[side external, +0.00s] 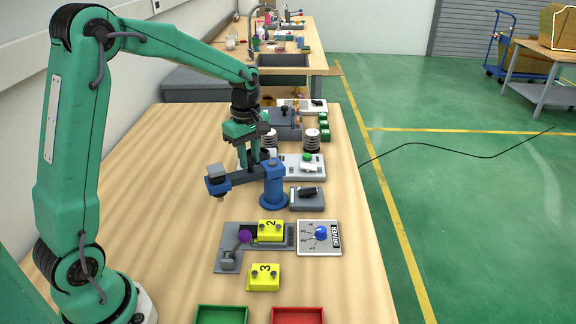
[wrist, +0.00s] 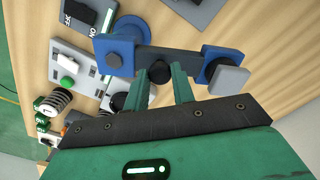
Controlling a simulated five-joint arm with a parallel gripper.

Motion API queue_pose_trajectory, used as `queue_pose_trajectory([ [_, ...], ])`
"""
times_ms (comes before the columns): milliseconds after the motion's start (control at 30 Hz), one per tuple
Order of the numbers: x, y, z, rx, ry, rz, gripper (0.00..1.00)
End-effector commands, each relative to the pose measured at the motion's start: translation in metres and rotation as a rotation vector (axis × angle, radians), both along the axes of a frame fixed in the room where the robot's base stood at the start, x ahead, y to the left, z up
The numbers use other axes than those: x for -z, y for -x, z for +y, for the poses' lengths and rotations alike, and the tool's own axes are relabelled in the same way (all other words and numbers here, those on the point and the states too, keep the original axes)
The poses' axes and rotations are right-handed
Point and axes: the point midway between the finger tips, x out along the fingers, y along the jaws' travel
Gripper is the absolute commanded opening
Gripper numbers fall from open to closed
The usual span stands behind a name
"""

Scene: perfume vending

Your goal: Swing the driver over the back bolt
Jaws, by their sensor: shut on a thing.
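The driver's blue post (side external: 273,188) stands on the table, with a dark arm (side external: 245,179) reaching left to a blue head (side external: 217,184). The head carries a grey block on top and a short tip below, over bare wood. My gripper (side external: 253,172) points down and is shut on a dark knob on the arm, between post and head. The knob (wrist: 160,70) shows between my fingers in the wrist view. A yellow block marked 2 (side external: 270,227) sits in a grey fixture (side external: 230,240) nearer the camera, with two dark bolt heads. The driver head is apart from them.
A white DRIVER panel with a blue dial (side external: 321,233) lies right of the fixture. A yellow block marked 3 (side external: 264,277), a green tray (side external: 222,307) and a red tray (side external: 298,310) are nearer. A switch box (side external: 306,198) is beside the post. The table's left is clear.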

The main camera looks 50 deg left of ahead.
Motion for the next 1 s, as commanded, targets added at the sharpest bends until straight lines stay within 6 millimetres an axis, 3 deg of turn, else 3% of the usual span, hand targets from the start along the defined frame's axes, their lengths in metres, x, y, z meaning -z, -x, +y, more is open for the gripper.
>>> queue_pose_trajectory([
  [467,-0.001,0.003,-0.013,-0.21,0.0,0.001,0.0],
  [1000,-0.001,0.0,-0.044,-0.7,0.001,0.002,0.0],
])
